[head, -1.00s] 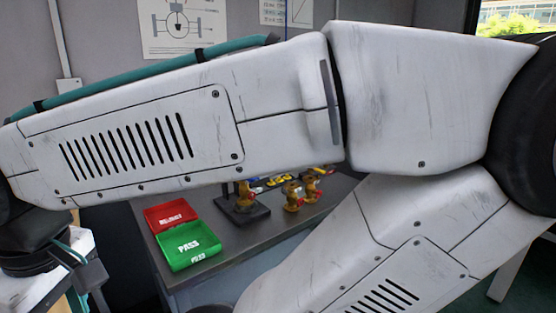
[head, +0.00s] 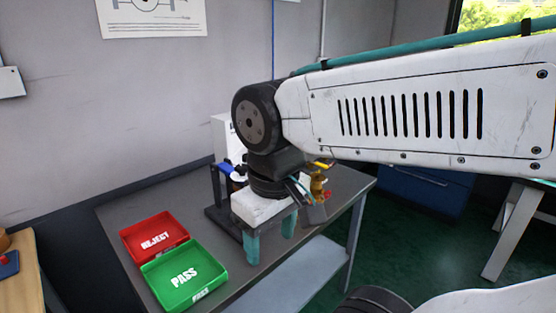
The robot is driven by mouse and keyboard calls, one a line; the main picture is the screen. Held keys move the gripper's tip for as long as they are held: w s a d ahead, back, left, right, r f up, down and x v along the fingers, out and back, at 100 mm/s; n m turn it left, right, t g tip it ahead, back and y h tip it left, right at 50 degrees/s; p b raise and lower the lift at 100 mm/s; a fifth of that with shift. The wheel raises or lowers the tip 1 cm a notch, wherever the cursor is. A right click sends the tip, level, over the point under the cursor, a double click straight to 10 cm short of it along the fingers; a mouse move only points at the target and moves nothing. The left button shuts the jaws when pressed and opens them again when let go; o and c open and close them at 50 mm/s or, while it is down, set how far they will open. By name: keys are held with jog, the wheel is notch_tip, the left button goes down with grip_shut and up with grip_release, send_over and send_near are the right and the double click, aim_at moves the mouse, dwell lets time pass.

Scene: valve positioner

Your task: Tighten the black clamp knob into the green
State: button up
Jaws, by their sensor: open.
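My gripper (head: 270,238) is over the right part of the grey table, pointing down. Its two teal fingers are apart with nothing seen between them. A black stand (head: 216,198) is just behind and left of it, with a blue part (head: 226,167) near its top. My gripper and wrist cover much of this stand. I cannot make out the black clamp knob or any green zone for it; they may be hidden behind my gripper or too small to tell.
A red REJECT tray (head: 155,257) and a green PASS tray (head: 205,296) lie on the left of the grey table (head: 118,222). A brass valve (head: 318,184) stands right of my wrist. A white box (head: 222,130) is behind. A wooden surface (head: 18,285) is at far left.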

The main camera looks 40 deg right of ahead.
jog(key=w+d+f+n+g+h, duration=0.1)
jog(key=w+d+n+g+h, duration=0.25)
jog(key=d, duration=0.35)
jog(key=n+t+h, duration=0.8)
jog(key=n+h, duration=0.5)
jog(key=n, duration=0.5)
send_near(244, 164)
jog(key=shift+s+x, duration=0.2)
jog(key=shift+x, duration=0.95)
jog(key=shift+w+d+f+t, duration=0.15)
jog(key=shift+w+d+t, duration=0.1)
jog(key=shift+d, duration=0.1)
jog(key=x, duration=0.6)
jog(key=shift+d, duration=0.45)
jog(key=c, duration=1)
